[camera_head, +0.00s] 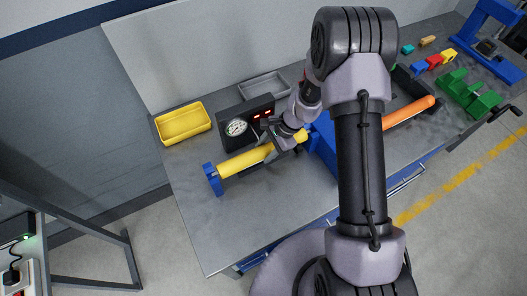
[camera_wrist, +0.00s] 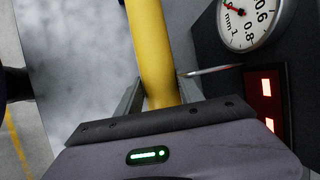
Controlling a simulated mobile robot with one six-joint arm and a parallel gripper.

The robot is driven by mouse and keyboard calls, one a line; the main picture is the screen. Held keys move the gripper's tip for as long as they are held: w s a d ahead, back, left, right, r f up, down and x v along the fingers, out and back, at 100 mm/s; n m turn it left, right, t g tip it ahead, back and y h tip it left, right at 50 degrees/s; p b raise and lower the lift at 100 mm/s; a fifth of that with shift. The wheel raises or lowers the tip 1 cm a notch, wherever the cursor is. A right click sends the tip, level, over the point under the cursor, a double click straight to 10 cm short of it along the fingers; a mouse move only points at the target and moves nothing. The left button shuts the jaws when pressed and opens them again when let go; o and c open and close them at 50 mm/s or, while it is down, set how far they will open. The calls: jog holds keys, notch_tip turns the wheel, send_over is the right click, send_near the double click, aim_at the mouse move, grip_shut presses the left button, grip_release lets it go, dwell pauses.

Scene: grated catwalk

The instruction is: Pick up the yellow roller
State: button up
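The yellow roller (camera_head: 245,161) lies level and slanting across the bench, its left end at a blue end support (camera_head: 212,178). Its right end is partly hidden by my arm and gripper. My gripper (camera_head: 272,150) is down at the roller, right of its middle. In the wrist view the roller (camera_wrist: 152,45) runs between my two fingers (camera_wrist: 158,88), one on each side. The fingertips look very near or against its sides; I cannot tell whether they press on it.
A dial gauge (camera_wrist: 254,20) on a dark box with red displays (camera_wrist: 269,119) stands close beside the roller. A yellow tray (camera_head: 183,124) and grey tray (camera_head: 264,87) sit behind. An orange roller (camera_head: 408,112) and green part (camera_head: 470,96) lie to the right. The bench front-left is clear.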

grip_shut()
